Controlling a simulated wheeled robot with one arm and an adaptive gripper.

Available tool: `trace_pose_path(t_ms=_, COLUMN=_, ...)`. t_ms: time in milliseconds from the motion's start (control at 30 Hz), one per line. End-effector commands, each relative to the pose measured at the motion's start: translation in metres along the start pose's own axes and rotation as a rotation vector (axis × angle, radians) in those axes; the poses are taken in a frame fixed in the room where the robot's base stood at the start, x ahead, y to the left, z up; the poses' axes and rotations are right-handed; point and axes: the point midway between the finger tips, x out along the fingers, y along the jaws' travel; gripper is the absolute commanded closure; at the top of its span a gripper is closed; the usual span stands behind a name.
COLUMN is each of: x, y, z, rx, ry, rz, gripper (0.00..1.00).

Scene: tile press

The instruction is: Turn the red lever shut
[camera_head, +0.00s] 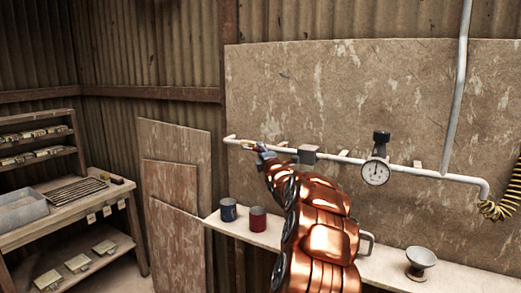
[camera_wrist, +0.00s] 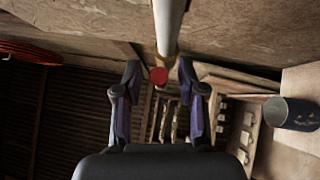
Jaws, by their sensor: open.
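The red lever shows in the wrist view as a small round red end (camera_wrist: 158,75); the rest of it is hidden or seen end-on. It is by a brass fitting on the white pipe (camera_wrist: 169,25). My gripper (camera_wrist: 159,66) is open, with one dark finger on each side of the red end and a visible gap to both. In the head view, my gripper (camera_head: 260,149) is at the left end of the wall pipe (camera_head: 341,158), by the brass fitting (camera_head: 247,146). The lever cannot be made out clearly there.
A pressure gauge (camera_head: 375,172) sits on the pipe to the right. A blue mug (camera_head: 228,210), a red mug (camera_head: 258,219) and a grey cup (camera_head: 420,262) stand on the shelf (camera_head: 385,272) below. A workbench (camera_head: 95,212) stands at left.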

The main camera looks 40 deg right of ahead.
Motion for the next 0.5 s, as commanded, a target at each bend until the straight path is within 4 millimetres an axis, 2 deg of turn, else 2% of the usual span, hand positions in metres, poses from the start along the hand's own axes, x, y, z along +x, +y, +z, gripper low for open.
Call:
trace_pose_path(t_ms=433, x=0.0061, y=-0.0009, z=-0.0008, rx=0.000, ry=0.001, rz=-0.001, gripper=0.60)
trace_pose_path(t_ms=500, x=0.0061, y=-0.0007, z=-0.0007, rx=0.000, ry=0.001, rz=-0.001, gripper=0.65)
